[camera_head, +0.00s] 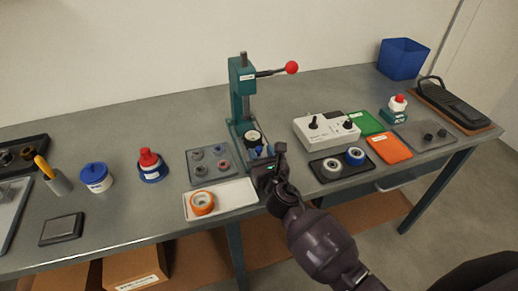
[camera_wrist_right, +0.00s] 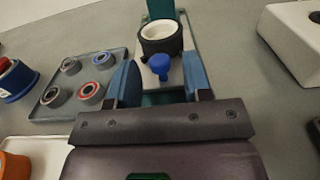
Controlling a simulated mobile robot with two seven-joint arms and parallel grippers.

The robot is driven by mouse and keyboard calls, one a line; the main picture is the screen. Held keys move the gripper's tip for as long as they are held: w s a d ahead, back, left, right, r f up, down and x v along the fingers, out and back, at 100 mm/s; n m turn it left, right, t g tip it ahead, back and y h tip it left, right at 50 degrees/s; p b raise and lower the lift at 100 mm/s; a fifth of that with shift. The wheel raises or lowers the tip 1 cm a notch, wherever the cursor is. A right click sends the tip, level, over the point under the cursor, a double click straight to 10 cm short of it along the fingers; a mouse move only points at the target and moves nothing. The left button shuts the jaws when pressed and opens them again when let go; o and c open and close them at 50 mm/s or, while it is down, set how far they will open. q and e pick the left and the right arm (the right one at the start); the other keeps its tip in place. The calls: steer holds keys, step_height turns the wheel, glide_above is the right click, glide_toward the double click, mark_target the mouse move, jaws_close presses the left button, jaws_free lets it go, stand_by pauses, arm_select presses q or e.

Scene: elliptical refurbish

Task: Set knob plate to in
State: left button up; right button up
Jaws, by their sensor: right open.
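The knob plate (camera_wrist_right: 176,74) is a light grey plate at the base of the green press (camera_head: 241,93). A blue knob (camera_wrist_right: 160,64) stands at its near end, and a black ring fixture with a white inside (camera_wrist_right: 162,37) sits just behind the knob. My right gripper (camera_wrist_right: 160,77) is open, with one blue finger on each side of the knob and visible gaps to it. In the head view my right gripper (camera_head: 264,154) is at the front of the press base and hides most of the plate and knob. My left gripper is not in view.
A grey tray with several rings (camera_head: 212,165) and a white tray (camera_head: 232,194) with an orange roll (camera_head: 202,203) lie left of my gripper. A black tray with two rolls (camera_head: 340,166) and a white control box (camera_head: 326,130) stand to the right. The press lever has a red ball (camera_head: 292,67).

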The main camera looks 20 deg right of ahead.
steer(key=s, duration=0.7)
steer(key=shift+d, duration=0.15)
steer(key=shift+s, duration=0.65)
